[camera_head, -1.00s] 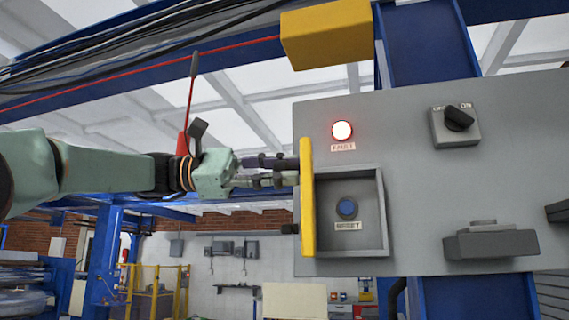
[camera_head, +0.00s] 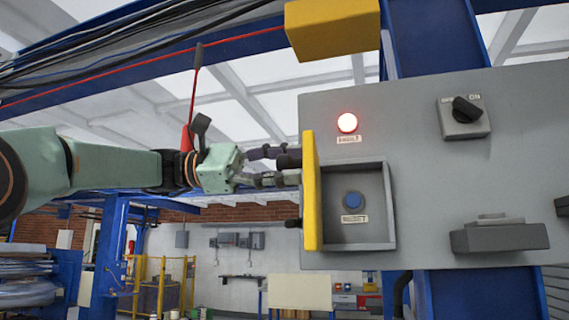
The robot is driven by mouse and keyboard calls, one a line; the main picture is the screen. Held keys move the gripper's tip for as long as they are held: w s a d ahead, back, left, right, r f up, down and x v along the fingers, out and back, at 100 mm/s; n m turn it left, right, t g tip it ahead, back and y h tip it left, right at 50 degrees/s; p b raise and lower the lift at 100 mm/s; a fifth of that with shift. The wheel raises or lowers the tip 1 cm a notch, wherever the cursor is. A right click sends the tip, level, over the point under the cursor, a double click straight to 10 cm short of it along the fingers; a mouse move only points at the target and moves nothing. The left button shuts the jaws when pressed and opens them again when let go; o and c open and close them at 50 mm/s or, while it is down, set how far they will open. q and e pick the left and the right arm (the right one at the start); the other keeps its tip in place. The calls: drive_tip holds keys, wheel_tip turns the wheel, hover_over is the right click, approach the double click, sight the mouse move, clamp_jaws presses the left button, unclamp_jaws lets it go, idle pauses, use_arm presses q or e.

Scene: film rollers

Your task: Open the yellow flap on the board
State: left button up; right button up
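The yellow flap (camera_head: 311,192) on the grey board (camera_head: 420,120) stands swung out at the left side of the recess, seen nearly edge-on. The recess (camera_head: 375,232) is uncovered, with a blue button (camera_head: 353,201) and a RESET label inside. My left gripper (camera_head: 286,168) is at the flap's left side, its two fingers spread apart. I cannot tell whether the fingers touch the flap. My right gripper is not in view.
A red lamp (camera_head: 347,122) is lit above the recess. A rotary switch (camera_head: 466,112) and a grey block (camera_head: 499,237) stick out of the board on the right. A yellow box (camera_head: 333,30) hangs above. Open room lies left of the board below my arm.

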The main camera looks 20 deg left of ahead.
use_arm(q)
drive_tip(key=v, duration=1.2)
drive_tip(key=shift+a, duration=0.1)
idle(0.4)
